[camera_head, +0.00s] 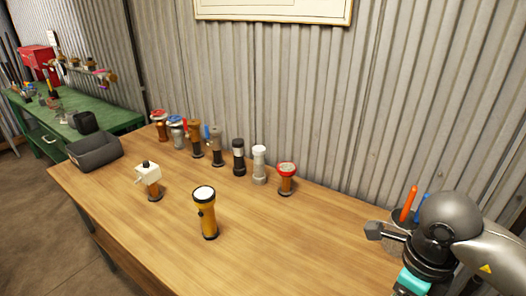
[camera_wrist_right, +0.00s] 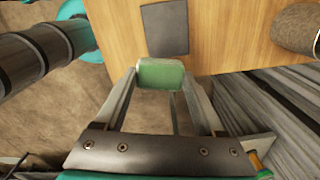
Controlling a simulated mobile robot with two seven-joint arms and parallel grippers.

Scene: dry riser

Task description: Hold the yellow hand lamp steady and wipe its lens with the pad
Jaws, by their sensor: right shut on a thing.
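The yellow hand lamp (camera_head: 208,220) stands upright on the wooden table, left of the middle in the head view. Its pale round lens faces up, and no gripper touches it. My right gripper (camera_wrist_right: 160,76) is shut on the green pad (camera_wrist_right: 160,74), which sits between its fingertips in the right wrist view. The pad is at the table's right end, well apart from the lamp. In the head view my right arm comes in at the lower right, and the pad cannot be made out there. My left gripper is in neither view.
A white-topped fitting (camera_head: 149,180) stands left of the lamp. Several couplings and nozzles line the wall, with a red-topped one (camera_head: 286,178) nearest. A grey bin (camera_head: 94,151) is at the left end. A dark flat rectangle (camera_wrist_right: 164,27) lies on the table. The table's middle right is clear.

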